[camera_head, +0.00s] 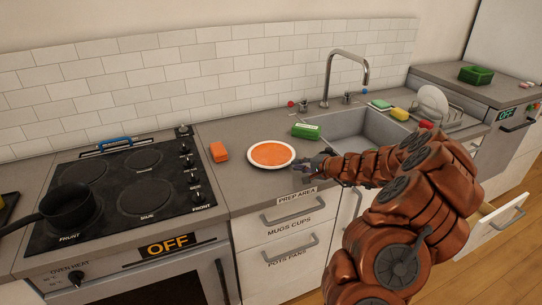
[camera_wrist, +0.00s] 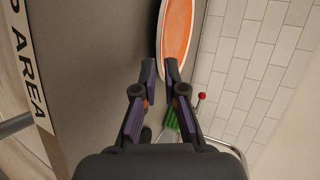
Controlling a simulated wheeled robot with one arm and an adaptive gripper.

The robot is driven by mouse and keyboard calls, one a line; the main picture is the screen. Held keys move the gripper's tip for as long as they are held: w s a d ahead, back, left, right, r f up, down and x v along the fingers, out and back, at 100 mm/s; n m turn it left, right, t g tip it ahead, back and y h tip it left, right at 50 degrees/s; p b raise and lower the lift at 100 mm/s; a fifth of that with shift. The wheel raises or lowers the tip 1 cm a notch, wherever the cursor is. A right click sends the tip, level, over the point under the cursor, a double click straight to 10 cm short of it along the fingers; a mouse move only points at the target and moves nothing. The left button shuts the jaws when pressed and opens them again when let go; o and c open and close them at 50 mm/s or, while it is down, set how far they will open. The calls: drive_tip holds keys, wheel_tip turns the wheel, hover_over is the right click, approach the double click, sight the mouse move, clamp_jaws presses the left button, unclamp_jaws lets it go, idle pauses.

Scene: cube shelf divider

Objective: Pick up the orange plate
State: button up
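The orange plate (camera_head: 271,153) has a white rim and lies level, or nearly so, at the prep area between the stove and the sink. My gripper (camera_head: 309,164) reaches in from the right at its right edge. In the wrist view my two fingers (camera_wrist: 160,70) are close together, with the near edge of the plate (camera_wrist: 177,35) in the narrow gap between them. The fingers look shut on the rim, though the contact itself is partly hidden. A dark shadow shows under the plate's front edge. I cannot tell whether it is clear of the counter.
An orange block (camera_head: 218,152) is left of the plate. A black pan (camera_head: 67,207) is on the stove. A drawer (camera_head: 497,218) is open at right.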

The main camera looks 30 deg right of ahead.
sight(286, 163)
drive_tip(key=shift+p+x, duration=0.95)
drive_tip(key=shift+x, duration=1.4)
drive_tip(key=shift+r, duration=0.1)
clamp_jaws()
